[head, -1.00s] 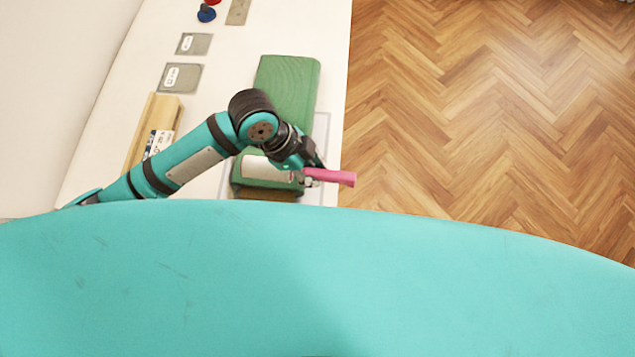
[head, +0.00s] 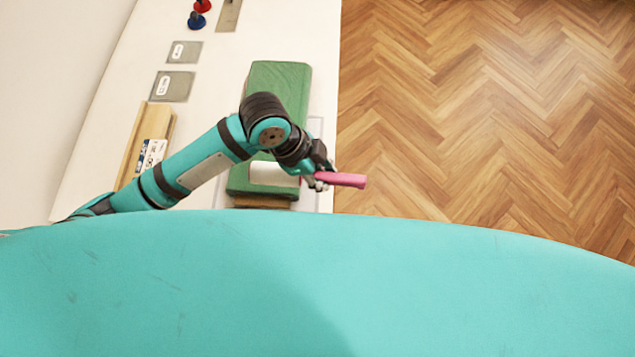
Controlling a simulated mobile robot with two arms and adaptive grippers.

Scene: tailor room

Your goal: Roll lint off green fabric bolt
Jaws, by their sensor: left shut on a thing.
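The green fabric bolt (head: 276,78) lies lengthwise on the white table, near its right edge. The lint roller has a white roller head (head: 272,173) and a pink handle (head: 345,180). The head lies over the near end of the bolt; from above I cannot tell whether it presses on the cloth. My left gripper (head: 318,180) is shut on the lint roller at the handle, which sticks out past the table's right edge. My left arm hides the middle of the bolt. My right gripper is not in view.
The white table (head: 225,75) has a wooden block with a label (head: 134,145) at left, two grey swatches (head: 184,52) (head: 172,87), and red (head: 203,6) and blue (head: 197,21) pieces farther back. Herringbone floor (head: 480,100) is clear at right.

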